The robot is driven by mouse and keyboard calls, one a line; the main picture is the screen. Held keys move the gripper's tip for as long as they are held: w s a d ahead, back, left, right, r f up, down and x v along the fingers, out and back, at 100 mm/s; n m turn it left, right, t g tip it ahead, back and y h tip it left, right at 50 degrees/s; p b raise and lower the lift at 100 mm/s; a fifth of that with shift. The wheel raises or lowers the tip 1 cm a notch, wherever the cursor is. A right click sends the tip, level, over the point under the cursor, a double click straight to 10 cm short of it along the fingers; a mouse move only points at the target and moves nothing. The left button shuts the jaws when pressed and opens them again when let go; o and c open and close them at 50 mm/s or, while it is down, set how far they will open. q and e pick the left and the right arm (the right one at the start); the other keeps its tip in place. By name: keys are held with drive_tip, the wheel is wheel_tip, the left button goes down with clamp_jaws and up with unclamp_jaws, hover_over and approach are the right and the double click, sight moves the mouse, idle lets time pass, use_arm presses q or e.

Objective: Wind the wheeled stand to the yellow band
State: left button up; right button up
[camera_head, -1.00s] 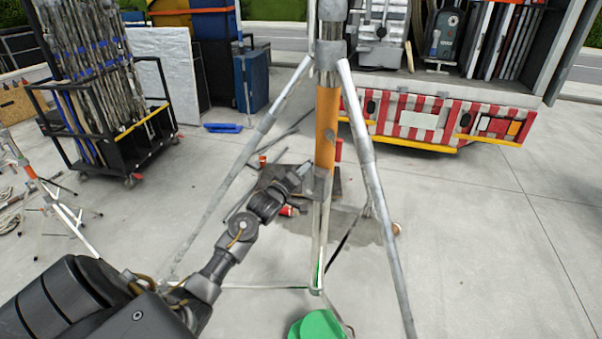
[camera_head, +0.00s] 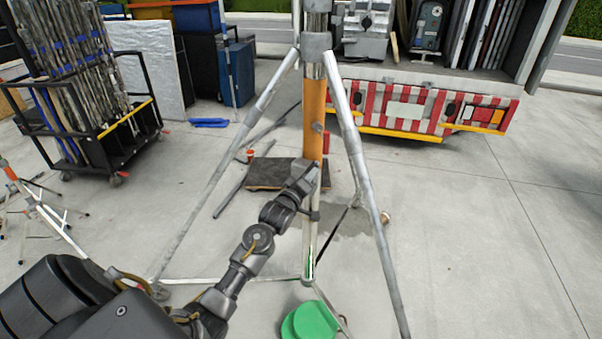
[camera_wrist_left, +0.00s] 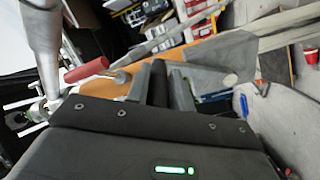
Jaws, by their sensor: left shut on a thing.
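The wheeled stand (camera_head: 313,100) stands upright in the middle of the head view, with splayed grey legs, a metal upper tube and an orange column. My left gripper (camera_head: 312,178) reaches in from the lower left and is shut at the lower end of that column. In the left wrist view my gripper (camera_wrist_left: 168,78) lies in front of the orange column (camera_wrist_left: 98,87); what is between the fingers is hidden. A red handle (camera_wrist_left: 87,69) on a metal fitting is left of the fingers. I cannot pick out a yellow band on the stand. My right gripper is out of view.
A green round object (camera_head: 308,322) lies at the stand's foot. A dark flat dolly (camera_head: 265,174) is behind the stand. A loaded cart (camera_head: 115,140) stands left, and a truck with a red-and-white striped tail (camera_head: 405,108) stands behind. Concrete at right is clear.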

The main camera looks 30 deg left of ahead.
use_arm(q)
drive_tip(key=shift+d+f, duration=0.5)
drive_tip(key=shift+d, duration=0.3)
drive_tip(key=f, duration=0.1)
drive_tip(key=d+f+b, duration=0.1)
drive_tip(key=shift+d+f+b, duration=0.2)
drive_tip(key=shift+f+b, duration=0.1)
clamp_jaws()
drive_tip(key=shift+w+d+f+p, duration=0.2)
drive_tip(key=shift+d+p, duration=0.05)
drive_tip(key=shift+p, duration=0.15)
drive_tip(key=shift+c, duration=0.6)
unclamp_jaws()
drive_tip(key=shift+a, duration=0.1)
drive_tip(key=o, duration=1.2)
drive_tip(key=shift+c, duration=0.2)
